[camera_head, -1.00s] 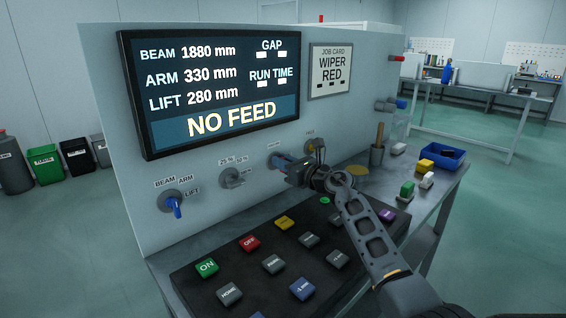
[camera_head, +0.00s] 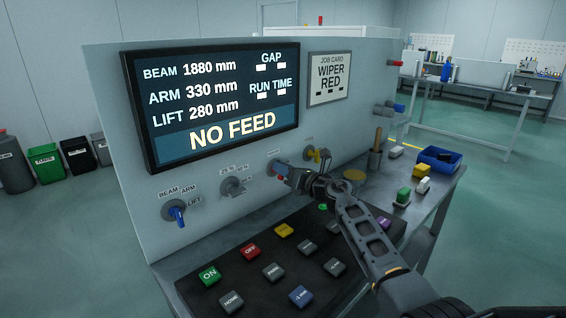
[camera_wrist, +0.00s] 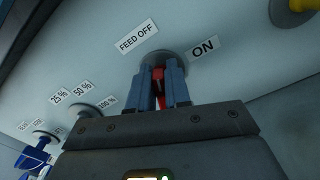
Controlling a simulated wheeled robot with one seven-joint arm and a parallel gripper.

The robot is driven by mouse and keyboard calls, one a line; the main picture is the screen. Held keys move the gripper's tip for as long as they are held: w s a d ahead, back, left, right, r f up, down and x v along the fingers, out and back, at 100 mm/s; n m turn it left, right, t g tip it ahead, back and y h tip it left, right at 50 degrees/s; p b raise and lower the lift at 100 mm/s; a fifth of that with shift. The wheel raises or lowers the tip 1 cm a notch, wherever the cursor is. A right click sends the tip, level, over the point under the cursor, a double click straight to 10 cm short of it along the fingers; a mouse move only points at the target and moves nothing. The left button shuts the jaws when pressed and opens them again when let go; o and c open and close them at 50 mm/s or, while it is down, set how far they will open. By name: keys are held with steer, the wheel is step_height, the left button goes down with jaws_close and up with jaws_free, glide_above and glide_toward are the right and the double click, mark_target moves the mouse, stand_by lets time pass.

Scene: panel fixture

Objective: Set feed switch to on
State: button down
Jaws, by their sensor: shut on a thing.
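The feed switch (camera_head: 276,166) is on the panel below the screen. In the wrist view its grey round base (camera_wrist: 172,58) sits between a FEED OFF label (camera_wrist: 138,36) and an ON label (camera_wrist: 204,47). Its red lever (camera_wrist: 160,97) lies between the two blue-grey fingers of my gripper (camera_wrist: 164,88), which is shut on it. In the head view my gripper (camera_head: 286,174) is at the switch and partly hides it. The screen (camera_head: 218,105) reads NO FEED.
A blue selector (camera_head: 177,212) and a grey selector (camera_head: 233,186) are to the left. A yellow knob (camera_head: 317,155) is close on the right. The dark button board (camera_head: 217,302) lies under my arm.

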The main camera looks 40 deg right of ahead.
steer(key=m+p, duration=0.2)
steer(key=m, duration=0.1)
steer(key=shift+d+r+m+p, duration=0.1)
steer(key=shift+d+m+p, duration=0.05)
steer(key=shift+m+p, duration=0.2)
steer(key=m+p, duration=0.2)
steer(key=m, duration=0.1)
steer(key=shift+d+m, duration=0.15)
steer(key=shift+m, duration=0.2)
steer(key=m+p, duration=0.1)
steer(key=m, duration=0.2)
steer(key=f+m+p, duration=0.1)
steer(key=m, duration=0.2)
steer(key=shift+d+f, duration=0.1)
steer(key=c, duration=1.2)
jaws_free()
steer(key=shift+o, duration=0.2)
steer(key=shift+p, duration=0.3)
steer(key=s+p, duration=0.2)
steer(key=s, duration=0.5)
steer(key=shift+s+d, duration=0.15)
steer(key=shift+s, duration=0.2)
